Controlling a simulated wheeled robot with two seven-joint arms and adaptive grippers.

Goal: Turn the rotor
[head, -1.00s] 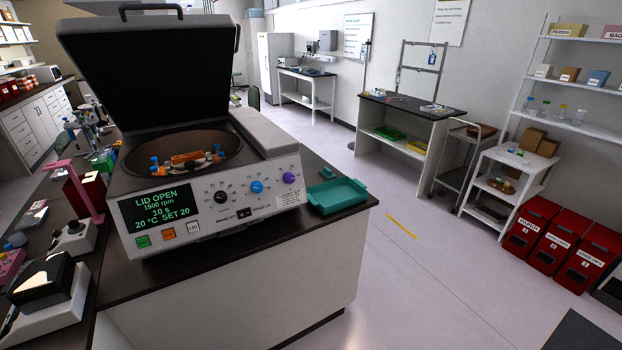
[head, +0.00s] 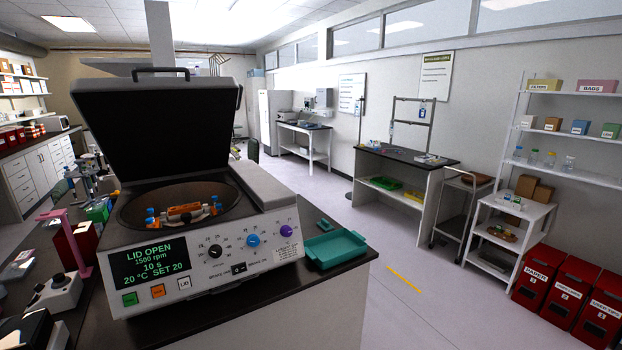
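The centrifuge (head: 205,287) stands on the dark bench with its black lid (head: 155,125) raised. Its display (head: 150,261) reads "LID OPEN", 1500 rpm, 10 s, 20 °C. Inside the round bowl (head: 133,208) sits the rotor (head: 185,213), an orange bar with blue-capped tubes at its left and right ends. The front rim of the bowl hides the rotor's lower part. Neither of my grippers shows in the head view.
A teal tray (head: 337,249) lies on the bench right of the centrifuge. A pink stand (head: 78,238) and a small white device (head: 55,295) stand to its left. Open floor lies to the right, before red bins (head: 567,290) and a white shelf cart (head: 511,224).

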